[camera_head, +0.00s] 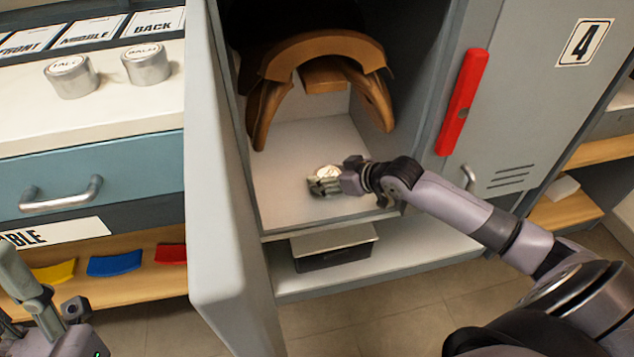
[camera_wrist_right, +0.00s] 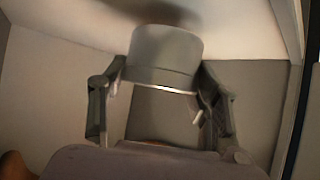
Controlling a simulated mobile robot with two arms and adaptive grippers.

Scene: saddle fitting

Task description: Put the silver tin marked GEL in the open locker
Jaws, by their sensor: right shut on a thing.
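A silver tin (camera_wrist_right: 165,58) is between the fingers of my right gripper (camera_wrist_right: 158,95), which is shut on it in the right wrist view. In the head view the tin's pale lid (camera_head: 328,172) shows just past my right gripper (camera_head: 325,184). Its marking is too small to read. The gripper and tin are inside the open locker (camera_head: 300,140), low over its pale floor; I cannot tell whether the tin touches the floor. My left gripper (camera_head: 40,300) is at the lower left edge, partly cut off, and its jaw state is unclear.
A brown saddle (camera_head: 325,50) hangs inside the locker above the tin. The grey locker door (camera_head: 222,200) stands open at left. A red handle (camera_head: 463,100) is on locker 4 at right. Two other silver tins (camera_head: 72,76) (camera_head: 146,63) stand on the left counter.

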